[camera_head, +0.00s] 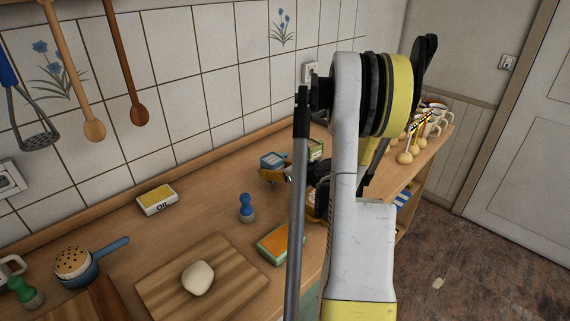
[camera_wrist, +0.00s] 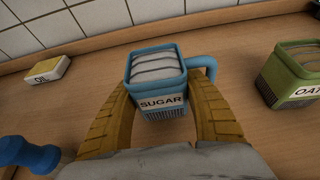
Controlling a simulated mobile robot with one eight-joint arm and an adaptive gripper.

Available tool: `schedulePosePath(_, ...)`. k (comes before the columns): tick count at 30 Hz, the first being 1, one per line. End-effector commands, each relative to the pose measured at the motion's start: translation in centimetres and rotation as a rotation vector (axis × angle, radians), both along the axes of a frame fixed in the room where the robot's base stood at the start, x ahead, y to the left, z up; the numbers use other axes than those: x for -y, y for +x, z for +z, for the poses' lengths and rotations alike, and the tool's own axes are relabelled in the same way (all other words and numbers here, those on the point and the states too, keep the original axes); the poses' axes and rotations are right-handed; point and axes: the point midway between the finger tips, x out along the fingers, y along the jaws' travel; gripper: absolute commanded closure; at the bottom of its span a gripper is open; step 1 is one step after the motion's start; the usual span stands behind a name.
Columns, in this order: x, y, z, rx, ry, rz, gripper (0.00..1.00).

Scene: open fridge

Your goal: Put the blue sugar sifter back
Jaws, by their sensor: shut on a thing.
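The blue sugar sifter (camera_wrist: 157,68) is a square, ribbed container with a white SUGAR label, a pale striped top and a blue handle on its right side. It is upright in the wrist view, and its blue side also shows in the head view (camera_head: 272,160) near the back of the counter. My gripper (camera_wrist: 158,92) is shut on it, with one yellow finger on each side of the body. In the head view my gripper (camera_head: 275,175) is partly hidden by my arm. I cannot tell whether the sifter's base touches the counter.
A green OATS container (camera_wrist: 292,80) stands right of the sifter. A yellow and white OIL box (camera_head: 157,200) lies left by the tiled wall. A blue shaker (camera_head: 246,208), an orange-green box (camera_head: 280,243) and a cutting board (camera_head: 160,290) with dough (camera_head: 198,278) are nearer.

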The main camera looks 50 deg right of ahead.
Motion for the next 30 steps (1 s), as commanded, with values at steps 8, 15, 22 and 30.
schedulePosePath(8, 0.1, -0.1, -2.0, 0.001, 0.0, 0.0, 0.84)
schedulePosePath(15, 0.1, -0.1, -2.0, 0.001, 0.0, 0.0, 0.84)
schedulePosePath(22, 0.1, -0.1, -2.4, 0.0, 0.0, 0.0, 0.24)
schedulePosePath(30, 0.1, -0.1, -2.3, 0.0, 0.0, 0.0, 0.24)
